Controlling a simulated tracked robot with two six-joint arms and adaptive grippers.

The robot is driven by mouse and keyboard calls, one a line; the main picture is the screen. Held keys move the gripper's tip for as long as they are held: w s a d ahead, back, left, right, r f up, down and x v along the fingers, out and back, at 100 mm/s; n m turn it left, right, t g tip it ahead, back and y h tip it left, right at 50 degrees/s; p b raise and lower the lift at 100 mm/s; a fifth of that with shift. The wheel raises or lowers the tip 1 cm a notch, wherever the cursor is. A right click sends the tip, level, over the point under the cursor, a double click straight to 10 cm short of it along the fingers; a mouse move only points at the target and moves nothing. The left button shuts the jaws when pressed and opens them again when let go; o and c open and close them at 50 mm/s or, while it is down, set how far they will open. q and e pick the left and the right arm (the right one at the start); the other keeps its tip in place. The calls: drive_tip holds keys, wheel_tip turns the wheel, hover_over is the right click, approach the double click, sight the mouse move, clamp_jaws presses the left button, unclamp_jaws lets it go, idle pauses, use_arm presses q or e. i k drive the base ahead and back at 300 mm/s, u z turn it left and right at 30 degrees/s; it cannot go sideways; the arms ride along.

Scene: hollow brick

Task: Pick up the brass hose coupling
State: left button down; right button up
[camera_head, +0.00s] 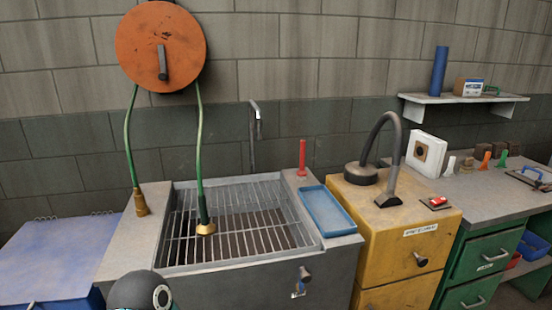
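Two green hoses hang from the orange round reel (161,46) on the wall. The left hose ends in a brass-coloured fitting (140,203) that stands upright on the grey ledge left of the sink. The right hose ends in a dark collar with a flared brass fitting (206,229) resting on the sink's metal grate (250,240). I cannot tell which of the two is the coupling. A dark rounded part of my arm shows at the bottom edge, below and left of the grate. Neither gripper is in view.
A blue tray (327,211) and a red upright object (302,158) are on the sink's right ledge. A thin tap (255,125) rises behind the grate. A yellow cabinet (405,235) with a curved dark hose stands right. A blue box (60,258) stands left.

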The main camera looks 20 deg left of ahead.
sight(139, 198)
drive_tip(key=z, duration=1.1)
drive_tip(key=i, duration=0.2)
drive_tip(key=u, duration=3.5)
drive_tip(key=k, duration=0.85)
drive_tip(key=u, duration=0.05)
drive_tip(key=i, duration=0.9)
drive_tip(key=z, duration=0.1)
